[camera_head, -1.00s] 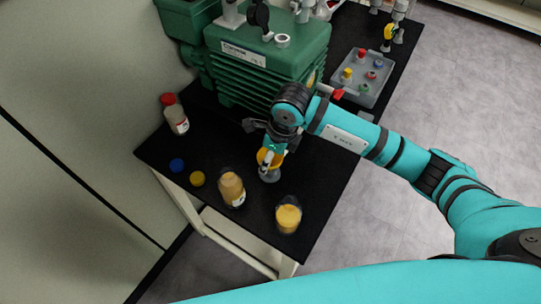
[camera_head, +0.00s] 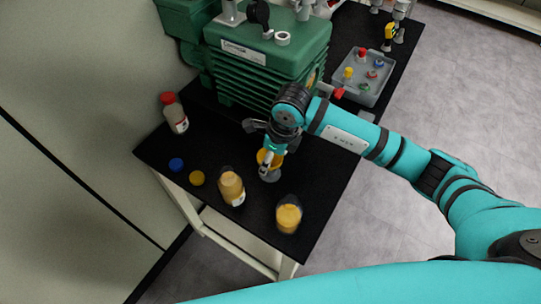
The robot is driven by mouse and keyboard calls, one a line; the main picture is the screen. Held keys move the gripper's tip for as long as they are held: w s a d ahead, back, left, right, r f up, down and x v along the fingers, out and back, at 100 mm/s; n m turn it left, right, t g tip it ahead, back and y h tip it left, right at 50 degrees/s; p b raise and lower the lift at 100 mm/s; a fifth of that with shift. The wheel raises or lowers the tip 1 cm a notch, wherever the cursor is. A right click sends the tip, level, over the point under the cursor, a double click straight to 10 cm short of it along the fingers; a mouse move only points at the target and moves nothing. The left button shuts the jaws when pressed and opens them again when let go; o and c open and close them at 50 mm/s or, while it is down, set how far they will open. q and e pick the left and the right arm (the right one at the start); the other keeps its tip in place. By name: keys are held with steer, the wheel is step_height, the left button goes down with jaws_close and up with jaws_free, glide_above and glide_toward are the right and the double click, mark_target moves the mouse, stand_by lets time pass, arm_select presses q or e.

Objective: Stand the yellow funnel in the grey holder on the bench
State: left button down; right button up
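The yellow funnel (camera_head: 276,161) is at the middle of the black bench, at the fingers of my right gripper (camera_head: 267,157). The grey holder (camera_head: 270,176) stands on the bench directly below the funnel. The funnel looks roughly upright over or in the holder; its stem is hidden, so I cannot tell how deep it sits. My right gripper reaches down from above, and its fingers partly cover the funnel. I cannot tell whether they are closed on its rim. My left gripper is not in view.
A tan-filled bottle (camera_head: 231,187) and a yellow-filled jar (camera_head: 289,215) stand near the front edge. A blue cap (camera_head: 176,165), a yellow cap (camera_head: 197,178) and a red-capped bottle (camera_head: 174,113) are at the left. A green machine (camera_head: 265,60) and grey tray (camera_head: 371,95) stand behind.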

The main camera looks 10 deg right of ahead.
steer(key=shift+f+b, duration=0.45)
steer(key=shift+f, duration=0.05)
stand_by(0.4)
steer(key=o, duration=1)
steer(key=shift+r, duration=0.1)
steer(key=shift+w+r, duration=0.1)
steer(key=shift+r, duration=0.05)
steer(key=shift+d+r, duration=0.1)
steer(key=shift+r, duration=0.25)
steer(key=v, duration=1.1)
steer(key=shift+s+f, duration=0.1)
steer(key=shift+s, duration=0.15)
steer(key=shift+f, duration=0.1)
